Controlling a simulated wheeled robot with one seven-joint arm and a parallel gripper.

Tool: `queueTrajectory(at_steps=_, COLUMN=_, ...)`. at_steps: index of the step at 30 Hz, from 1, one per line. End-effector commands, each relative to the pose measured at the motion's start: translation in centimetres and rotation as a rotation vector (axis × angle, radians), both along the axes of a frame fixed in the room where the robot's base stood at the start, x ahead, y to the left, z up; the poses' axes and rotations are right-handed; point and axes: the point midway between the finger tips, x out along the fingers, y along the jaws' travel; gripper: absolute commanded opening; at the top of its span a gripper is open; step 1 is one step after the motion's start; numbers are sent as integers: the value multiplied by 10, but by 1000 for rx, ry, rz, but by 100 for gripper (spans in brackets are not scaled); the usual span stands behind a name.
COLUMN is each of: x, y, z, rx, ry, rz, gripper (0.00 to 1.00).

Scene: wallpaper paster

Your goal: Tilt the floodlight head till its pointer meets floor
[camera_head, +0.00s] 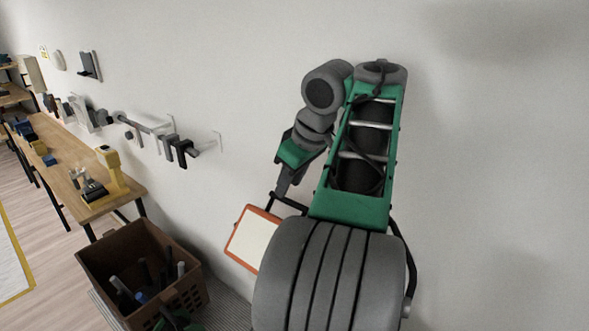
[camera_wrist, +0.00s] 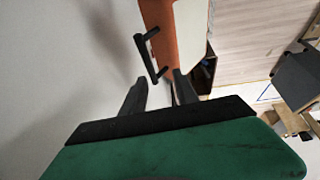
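The floodlight head (camera_head: 251,240) has an orange frame and a pale front panel. It sits low against the wall, tilted, partly hidden behind my arm. In the wrist view its orange body (camera_wrist: 172,35) is at the top, with a black bar handle (camera_wrist: 148,56) on its left side. My gripper (camera_wrist: 160,78) is open, its two dark fingers apart. The handle's lower end shows at the gap between the fingertips; I cannot tell whether they touch it. In the head view my gripper (camera_head: 281,188) is just above the floodlight. The pointer and its floor mark cannot be made out.
A brown crate (camera_head: 120,243) holding several tools stands left of the floodlight. A wooden workbench (camera_head: 62,158) runs along the wall at the left, with hooks and rails (camera_head: 160,134) above it. The wall at the right is bare.

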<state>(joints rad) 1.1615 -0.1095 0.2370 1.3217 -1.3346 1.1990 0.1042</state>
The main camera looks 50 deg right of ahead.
Motion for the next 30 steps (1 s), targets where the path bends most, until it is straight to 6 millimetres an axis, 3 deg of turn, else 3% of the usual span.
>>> queueTrajectory(at_steps=1, x=-12, y=-14, z=11, rx=-16, ry=9, rz=-3, gripper=36)
queueTrajectory(at_steps=4, x=-21, y=-22, z=8, rx=-34, ry=16, rz=6, gripper=36)
queueTrajectory(at_steps=12, x=-1, y=-23, z=-42, rx=-35, ry=15, rz=12, gripper=36)
queueTrajectory(at_steps=16, x=6, y=-25, z=-56, rx=-36, ry=15, rz=11, gripper=36)
queueTrajectory(at_steps=26, x=9, y=-26, z=-59, rx=-36, ry=14, rz=9, gripper=36)
queueTrajectory(at_steps=30, x=9, y=-26, z=-59, rx=-36, ry=14, rz=9, gripper=25)
